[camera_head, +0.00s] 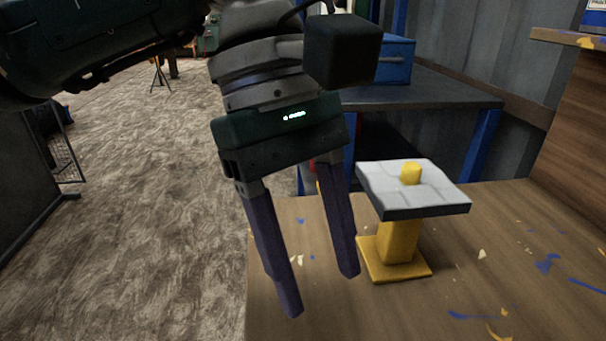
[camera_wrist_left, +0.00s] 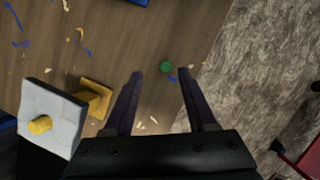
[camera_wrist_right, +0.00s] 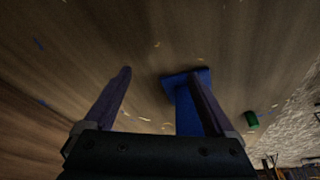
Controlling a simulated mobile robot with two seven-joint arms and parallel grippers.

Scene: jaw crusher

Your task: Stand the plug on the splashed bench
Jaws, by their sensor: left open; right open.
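The splashed bench (camera_head: 480,290) is a brown wooden top with blue, yellow and pale paint marks. A small green cylinder, which may be the plug (camera_wrist_left: 165,66), is on the bench near its edge. It also shows in the right wrist view (camera_wrist_right: 251,119), but I do not make it out in the head view. My left gripper (camera_head: 322,296) is open and empty, pointing down over the bench; in its wrist view the green piece appears between the fingertips, apart from them. My right gripper (camera_wrist_right: 163,74) is open and empty, outside the head view.
A yellow stand (camera_head: 398,243) with a grey padded top (camera_head: 440,192) and yellow knob stands right of my left gripper. A blue stand (camera_wrist_right: 187,98) shows near my right gripper's finger. A blue box (camera_head: 396,60) sits on a dark table behind. The bench's right part is clear.

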